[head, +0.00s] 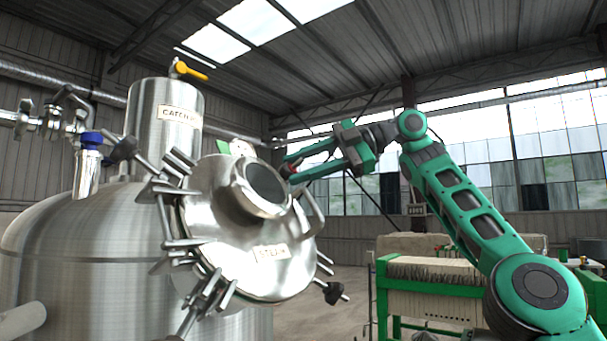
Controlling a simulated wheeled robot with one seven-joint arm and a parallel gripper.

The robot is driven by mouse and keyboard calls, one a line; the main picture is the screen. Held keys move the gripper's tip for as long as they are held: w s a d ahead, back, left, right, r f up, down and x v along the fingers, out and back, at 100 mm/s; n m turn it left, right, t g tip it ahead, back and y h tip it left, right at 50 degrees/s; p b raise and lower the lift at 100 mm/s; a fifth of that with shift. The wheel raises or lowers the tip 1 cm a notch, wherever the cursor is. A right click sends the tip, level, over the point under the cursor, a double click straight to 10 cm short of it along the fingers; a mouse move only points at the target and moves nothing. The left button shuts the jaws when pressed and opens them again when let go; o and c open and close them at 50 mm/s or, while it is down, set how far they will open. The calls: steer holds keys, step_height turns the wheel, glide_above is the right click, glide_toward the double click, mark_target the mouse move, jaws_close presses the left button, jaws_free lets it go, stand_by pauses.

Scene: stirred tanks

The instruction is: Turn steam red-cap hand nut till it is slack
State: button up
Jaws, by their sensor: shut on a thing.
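The round steel lid labelled "STEAM" (240,262) stands tilted on the side of the large tank, with several bar-handled hand nuts round its rim. My gripper (289,168) reaches in from the right, its green fingers at the lid's upper right edge, beside the short glass-topped neck (266,186). It is shut on a hand nut there, with a little red showing between the fingers. Most of that nut is hidden by the fingers, and I cannot tell whether it is tight or slack.
The steel tank (80,250) fills the left, with a cylinder (165,120) labelled "CATCH…" and a yellow-handled valve (190,72) on top. A dark knob (334,293) juts from the lid's lower right. A green-framed plate press (440,285) stands at right. Floor shows between.

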steer(key=shift+a+r+n, duration=0.1)
steer(key=shift+n, duration=0.3)
stand_by(0.3)
steer(key=o, duration=1)
steer(key=shift+a, duration=0.1)
steer(key=shift+o, duration=0.2)
steer(key=shift+w, duration=0.1)
steer(key=shift+d+r, duration=0.2)
steer(key=shift+d, duration=0.35)
steer(key=d, duration=1.3)
steer(key=shift+s+d+r, duration=0.3)
steer(key=shift+d+r, duration=0.1)
